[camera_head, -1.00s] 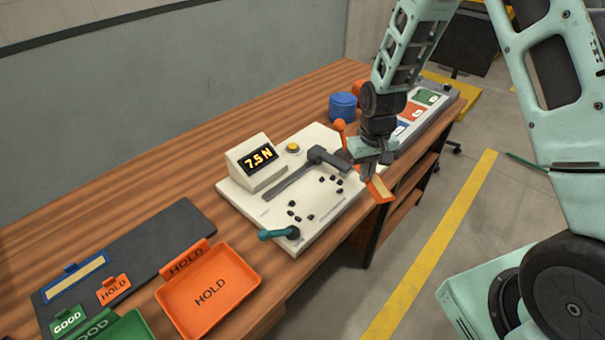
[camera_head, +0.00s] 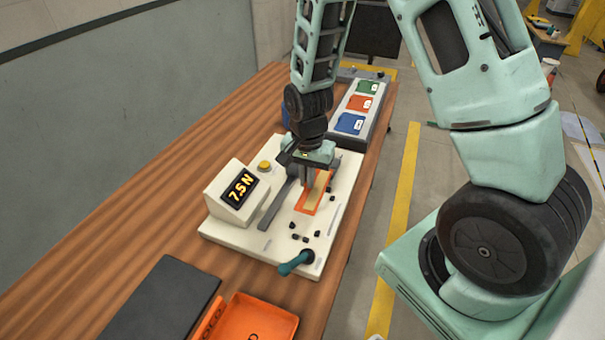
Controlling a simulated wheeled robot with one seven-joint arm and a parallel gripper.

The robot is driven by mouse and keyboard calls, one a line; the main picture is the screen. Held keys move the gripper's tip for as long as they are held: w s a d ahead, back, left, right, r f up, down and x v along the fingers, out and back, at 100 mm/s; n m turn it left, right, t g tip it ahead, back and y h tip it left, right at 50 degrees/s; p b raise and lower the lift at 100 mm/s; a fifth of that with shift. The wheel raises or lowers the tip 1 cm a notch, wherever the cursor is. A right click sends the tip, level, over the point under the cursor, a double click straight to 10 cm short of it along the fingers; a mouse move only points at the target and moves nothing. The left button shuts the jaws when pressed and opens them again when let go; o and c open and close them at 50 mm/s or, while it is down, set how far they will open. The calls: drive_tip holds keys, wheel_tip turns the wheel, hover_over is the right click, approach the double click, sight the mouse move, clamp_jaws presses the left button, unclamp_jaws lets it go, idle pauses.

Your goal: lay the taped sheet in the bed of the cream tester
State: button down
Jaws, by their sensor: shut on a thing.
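The cream tester (camera_head: 230,232) stands on the wooden bench, with a display reading 7.5 N (camera_head: 240,188), a yellow button (camera_head: 264,166) and a teal handle (camera_head: 297,262). My gripper (camera_head: 308,188) is over the tester's bed and shut on the taped sheet (camera_head: 316,193). The sheet has an orange border and a cream strip along its middle. It lies at or just above the bed, beside the grey bar (camera_head: 277,206); I cannot tell whether it touches. My gripper hides part of the sheet and the far part of the tester.
A grey tray with green, orange and blue cards (camera_head: 359,103) stands behind the tester. An orange HOLD tray (camera_head: 258,318) and a dark mat (camera_head: 165,300) are at the near end. The bench (camera_head: 130,240) is bare to the left.

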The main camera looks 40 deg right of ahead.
drive_tip(key=shift+a+f, duration=0.15)
wheel_tip(320, 180, down, 7)
drive_tip(key=b, duration=0.6)
drive_tip(key=shift+b, duration=0.3)
drive_tip(key=shift+f+b, duration=0.3)
drive_tip(key=shift+f, duration=0.35)
drive_tip(key=shift+f, duration=0.1)
idle(0.7)
drive_tip(key=c, duration=1.1)
unclamp_jaws()
